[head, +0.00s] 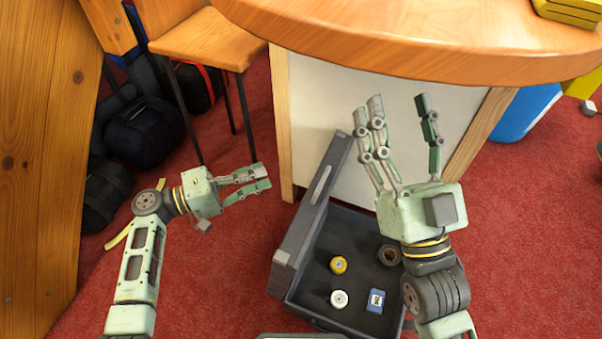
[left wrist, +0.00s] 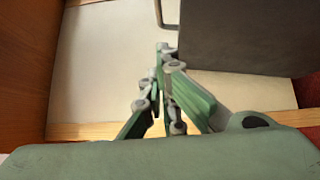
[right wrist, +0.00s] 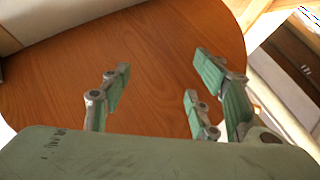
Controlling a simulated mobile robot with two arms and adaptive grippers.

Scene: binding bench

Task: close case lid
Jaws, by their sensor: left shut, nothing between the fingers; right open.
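A dark grey case (head: 352,240) lies on the red floor in front of the table. Its lid (head: 309,215) stands raised on the left side of the case, so the inside shows. My left gripper (head: 264,178) is shut and empty, left of the lid and apart from it in the head view. In the left wrist view, a dark panel that looks like the lid (left wrist: 250,35) lies beyond the fingers (left wrist: 162,48). My right gripper (head: 398,103) is open and empty, fingers up, above the case's right side, and hides part of the case.
Inside the case are a yellow roll (head: 338,265), a white roll (head: 339,298), a blue box (head: 375,301) and a dark ring (head: 389,255). A round wooden table (head: 420,40) overhangs behind the case. A wooden chair (head: 205,40) and dark bags (head: 143,132) stand left.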

